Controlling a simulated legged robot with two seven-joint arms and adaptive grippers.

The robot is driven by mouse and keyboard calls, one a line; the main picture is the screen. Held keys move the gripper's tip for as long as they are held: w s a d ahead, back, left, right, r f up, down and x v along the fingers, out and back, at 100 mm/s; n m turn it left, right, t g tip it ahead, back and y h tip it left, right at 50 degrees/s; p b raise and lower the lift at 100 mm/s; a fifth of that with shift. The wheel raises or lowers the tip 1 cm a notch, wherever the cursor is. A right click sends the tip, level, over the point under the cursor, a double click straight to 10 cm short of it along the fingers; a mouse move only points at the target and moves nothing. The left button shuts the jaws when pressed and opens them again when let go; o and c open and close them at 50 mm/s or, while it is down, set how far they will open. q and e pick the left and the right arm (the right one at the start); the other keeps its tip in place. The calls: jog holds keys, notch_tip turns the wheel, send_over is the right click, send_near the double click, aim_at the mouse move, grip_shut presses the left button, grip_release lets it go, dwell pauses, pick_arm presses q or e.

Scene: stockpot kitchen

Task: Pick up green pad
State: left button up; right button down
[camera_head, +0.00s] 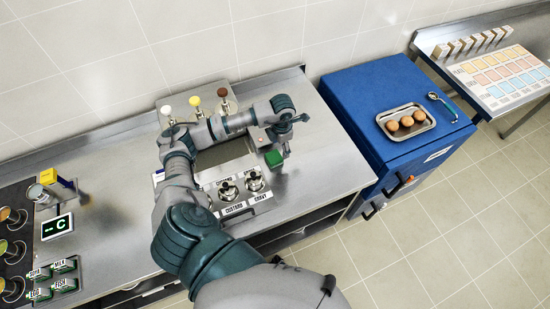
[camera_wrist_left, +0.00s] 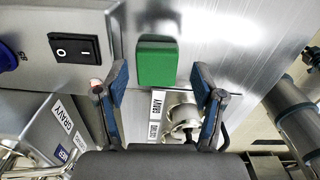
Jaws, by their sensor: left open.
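The green pad (camera_head: 273,158) is a small bright green block at the right side of the steel unit on the counter. In the left wrist view the green pad (camera_wrist_left: 157,62) is at the upper middle, in line with the gap between my fingers. My left gripper (camera_wrist_left: 161,85) is open, with one blue-padded finger on each side of that gap and nothing held. In the head view my left gripper (camera_head: 290,122) is small and lies just above the pad in the picture. I cannot tell whether a finger touches the pad. My right gripper is not in view.
A black rocker switch (camera_wrist_left: 74,47) is left of the pad. Metal pots (camera_head: 254,181) with labels stand in front of the unit. Dispensers with white, yellow and brown knobs (camera_head: 195,102) stand behind it. A blue cabinet (camera_head: 355,100) with a tray of brown items stands to the right.

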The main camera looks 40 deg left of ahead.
aim_at(278, 155)
pick_arm(q)
jog(key=shift+s+a+f, duration=0.1)
jog(key=shift+a+f, duration=0.25)
jog(key=shift+f, duration=0.35)
jog(key=f, duration=0.2)
jog(key=s+f+p, duration=0.1)
jog(key=f, duration=0.1)
jog(key=shift+f, duration=0.25)
jog(key=shift+w+f, duration=0.1)
jog(key=shift+f, duration=0.05)
jog(key=shift+w, duration=0.1)
jog(key=c, duration=0.3)
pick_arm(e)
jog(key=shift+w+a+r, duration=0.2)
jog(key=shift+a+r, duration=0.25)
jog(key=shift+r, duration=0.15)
